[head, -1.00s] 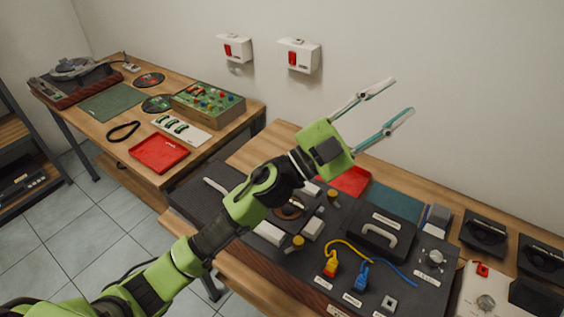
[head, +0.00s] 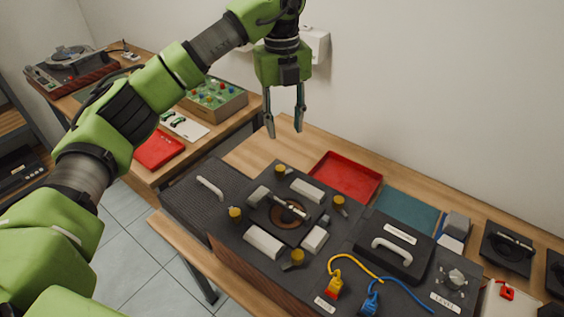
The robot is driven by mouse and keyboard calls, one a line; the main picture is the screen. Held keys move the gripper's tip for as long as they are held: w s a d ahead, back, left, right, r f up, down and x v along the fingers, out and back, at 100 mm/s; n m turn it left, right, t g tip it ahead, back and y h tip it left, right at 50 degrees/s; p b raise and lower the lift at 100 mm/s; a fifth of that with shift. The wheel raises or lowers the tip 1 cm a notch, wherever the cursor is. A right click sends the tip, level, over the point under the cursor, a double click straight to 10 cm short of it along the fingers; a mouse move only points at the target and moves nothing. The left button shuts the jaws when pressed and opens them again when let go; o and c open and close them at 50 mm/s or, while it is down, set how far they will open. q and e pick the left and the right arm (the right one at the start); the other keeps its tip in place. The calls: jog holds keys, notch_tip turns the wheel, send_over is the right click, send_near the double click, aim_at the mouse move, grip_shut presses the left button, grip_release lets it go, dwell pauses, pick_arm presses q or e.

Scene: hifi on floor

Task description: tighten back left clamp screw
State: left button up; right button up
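A black hi-fi unit (head: 228,232) lies on the wooden bench with a square plate and round brown centre in its upper face. Brass-coloured clamp screws stand around that plate. The back left clamp screw (head: 280,169) is the one nearest the wall on the left. The others are front left (head: 235,213), back right (head: 339,201) and front right (head: 297,256). My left gripper (head: 285,130) points down, open and empty, its fingers apart. In the picture it is just above the back left screw, not touching it. My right gripper is not in view.
White blocks (head: 264,241) lie around the plate. A red tray (head: 346,175) and a teal mat (head: 408,211) lie behind the unit. A black lid with a handle (head: 391,249) and yellow and blue cables (head: 352,262) are to the right. The wall is behind.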

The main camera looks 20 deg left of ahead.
aim_at(280, 168)
pick_arm(q)
jog(key=f+p, duration=0.1)
jog(key=f, duration=0.3)
jog(key=f+p, duration=0.1)
jog(key=f, duration=0.3)
jog(key=a+f+p, duration=0.1)
jog(key=f, duration=0.3)
jog(key=shift+s, duration=0.1)
jog(key=shift+f, duration=0.65)
grip_shut()
